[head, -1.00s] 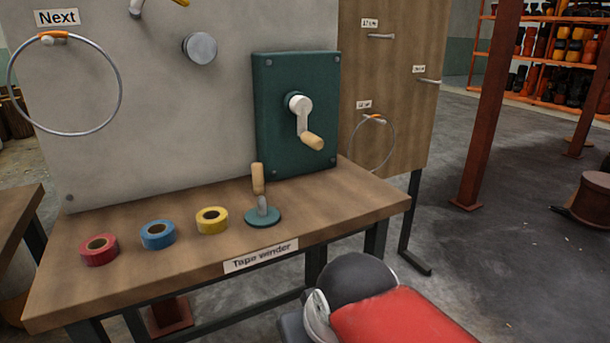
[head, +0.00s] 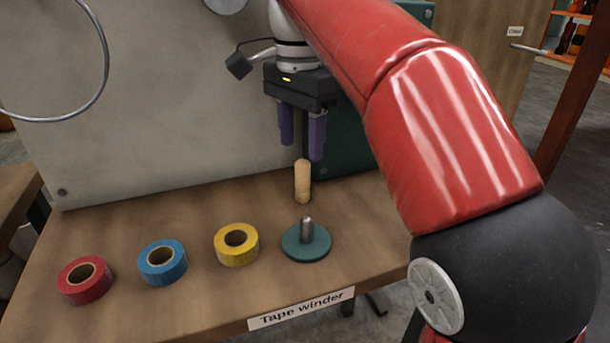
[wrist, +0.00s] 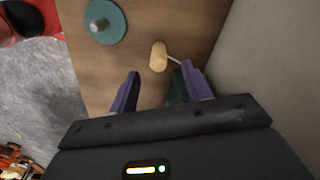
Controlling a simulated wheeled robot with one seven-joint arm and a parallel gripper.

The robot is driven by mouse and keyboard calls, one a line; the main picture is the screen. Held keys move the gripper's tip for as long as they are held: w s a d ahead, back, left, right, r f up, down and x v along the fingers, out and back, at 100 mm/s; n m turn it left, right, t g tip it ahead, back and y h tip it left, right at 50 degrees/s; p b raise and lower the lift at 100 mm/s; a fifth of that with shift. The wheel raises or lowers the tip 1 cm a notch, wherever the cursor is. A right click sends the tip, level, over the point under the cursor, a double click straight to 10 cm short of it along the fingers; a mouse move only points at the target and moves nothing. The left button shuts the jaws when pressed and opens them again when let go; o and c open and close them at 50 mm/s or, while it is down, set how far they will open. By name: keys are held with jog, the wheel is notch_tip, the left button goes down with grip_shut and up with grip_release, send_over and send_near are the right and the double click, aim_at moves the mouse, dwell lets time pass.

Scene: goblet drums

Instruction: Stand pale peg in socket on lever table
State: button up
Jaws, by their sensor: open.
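In the wrist view, the peg (wrist: 158,57) shows just past the gap between the fingertips (wrist: 160,72), apart from both. A thin rod shows beside it there. The disc shows in the wrist view too (wrist: 105,22). I cannot make out the socket or a lever table.
Red (head: 84,279), blue (head: 162,262) and yellow (head: 237,244) tape rolls stand left of the disc. A grey panel (head: 170,110) rises behind the table, with a dark green plate (head: 345,145) partly hidden by my arm. A wire ring (head: 105,50) hangs at upper left.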

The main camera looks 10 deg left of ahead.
aim_at(303, 162)
notch_tip(303, 162, down, 7)
jog(key=shift+d+f+b, duration=0.1)
jog(key=shift+b, duration=0.85)
grip_shut()
